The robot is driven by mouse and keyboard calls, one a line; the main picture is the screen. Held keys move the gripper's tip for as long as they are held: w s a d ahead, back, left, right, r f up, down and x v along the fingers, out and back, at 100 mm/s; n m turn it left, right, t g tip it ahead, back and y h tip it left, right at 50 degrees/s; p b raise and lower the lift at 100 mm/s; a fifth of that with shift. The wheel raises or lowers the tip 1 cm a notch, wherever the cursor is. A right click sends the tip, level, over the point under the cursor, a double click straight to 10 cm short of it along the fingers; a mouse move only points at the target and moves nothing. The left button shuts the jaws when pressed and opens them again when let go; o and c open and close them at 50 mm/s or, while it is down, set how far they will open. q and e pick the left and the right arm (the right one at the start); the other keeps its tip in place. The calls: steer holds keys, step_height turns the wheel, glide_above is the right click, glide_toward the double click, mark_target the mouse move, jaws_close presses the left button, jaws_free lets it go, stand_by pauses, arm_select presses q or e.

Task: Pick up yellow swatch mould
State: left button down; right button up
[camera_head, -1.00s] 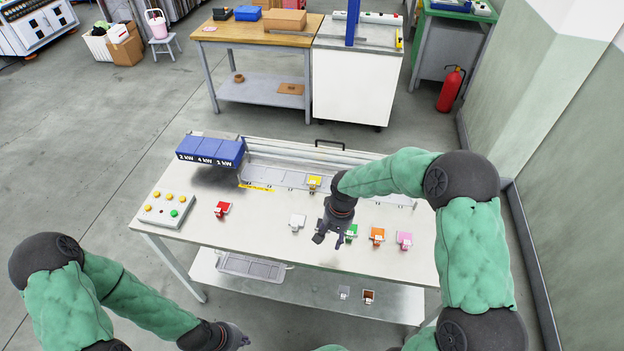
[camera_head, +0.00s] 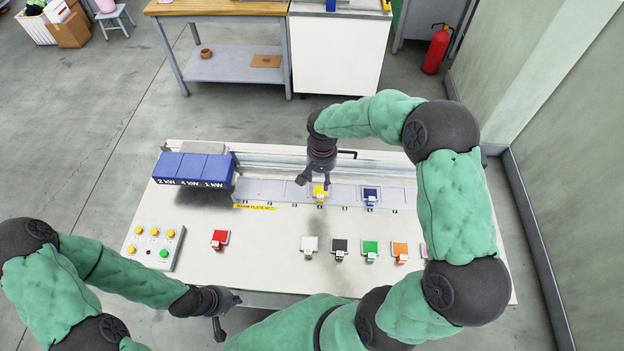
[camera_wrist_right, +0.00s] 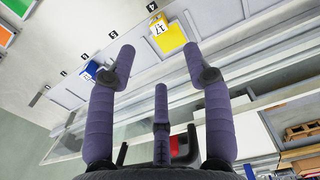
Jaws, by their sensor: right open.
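The yellow swatch mould (camera_head: 319,191) sits in the long slotted rail (camera_head: 275,191) at the back of the table, with a small white tag on it. My right gripper (camera_head: 315,184) is open and empty, above the rail close to the yellow mould. In the right wrist view the yellow mould (camera_wrist_right: 171,41) lies beyond the spread fingers (camera_wrist_right: 157,62), apart from them, its tag reading 17. My left gripper (camera_head: 230,314) is empty at the table's front edge, with its fingers apart.
A blue mould (camera_head: 370,194) sits in the rail right of the yellow one. Red (camera_head: 220,238), white (camera_head: 309,243), black (camera_head: 339,246), green (camera_head: 370,249) and orange (camera_head: 399,250) moulds stand in front. Blue boxes (camera_head: 195,168) and a button panel (camera_head: 154,247) are at the left.

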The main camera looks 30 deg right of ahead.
mark_target(320, 195)
steer(key=f, duration=0.6)
steer(key=shift+s+f, duration=0.25)
steer(key=shift+f, duration=0.1)
step_height(320, 195, down, 4)
steer(key=shift+w+r+b, duration=0.1)
steer(key=shift+w+b, duration=0.05)
steer(key=shift+b, duration=0.25)
jaws_close()
